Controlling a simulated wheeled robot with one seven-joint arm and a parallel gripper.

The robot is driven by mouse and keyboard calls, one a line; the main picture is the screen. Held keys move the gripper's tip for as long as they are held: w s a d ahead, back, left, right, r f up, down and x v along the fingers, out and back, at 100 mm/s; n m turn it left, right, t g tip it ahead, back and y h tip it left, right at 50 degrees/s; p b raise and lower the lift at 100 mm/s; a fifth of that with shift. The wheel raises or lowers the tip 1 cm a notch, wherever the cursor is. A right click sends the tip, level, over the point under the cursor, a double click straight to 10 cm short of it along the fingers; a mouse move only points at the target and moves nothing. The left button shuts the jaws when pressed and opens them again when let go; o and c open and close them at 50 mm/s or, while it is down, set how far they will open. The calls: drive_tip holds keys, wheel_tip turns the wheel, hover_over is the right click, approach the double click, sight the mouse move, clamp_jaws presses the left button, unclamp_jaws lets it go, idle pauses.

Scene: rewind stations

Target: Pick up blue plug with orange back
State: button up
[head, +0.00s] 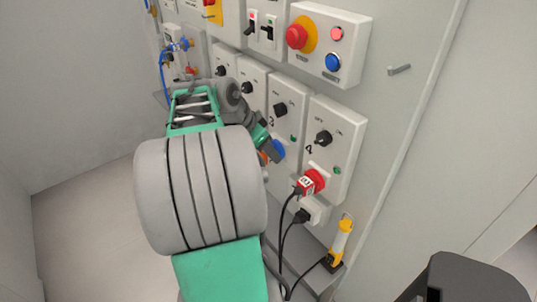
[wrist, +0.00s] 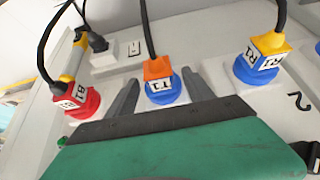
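The blue plug with the orange back (wrist: 160,70) is near the middle of the wrist view, seated at the panel, with a white label and a black cable rising from its back. In the head view its blue part (head: 279,150) shows just past my gripper's end, largely hidden. My gripper (wrist: 160,92) is open, with one grey finger on each side of the plug. Gaps show between the fingers and the plug, and nothing is held. In the head view my gripper (head: 268,148) reaches to the panel.
A blue plug with a yellow back (wrist: 262,60) is at right in the wrist view, and a red plug (wrist: 83,100) is at left. Black cables hang near the plugs. In the head view, a yellow-handled tool (head: 341,240) hangs at lower right and a red stop button (head: 297,36) sits above.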

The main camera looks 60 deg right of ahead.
clamp_jaws()
idle(0.5)
drive_tip(key=shift+r, duration=0.1)
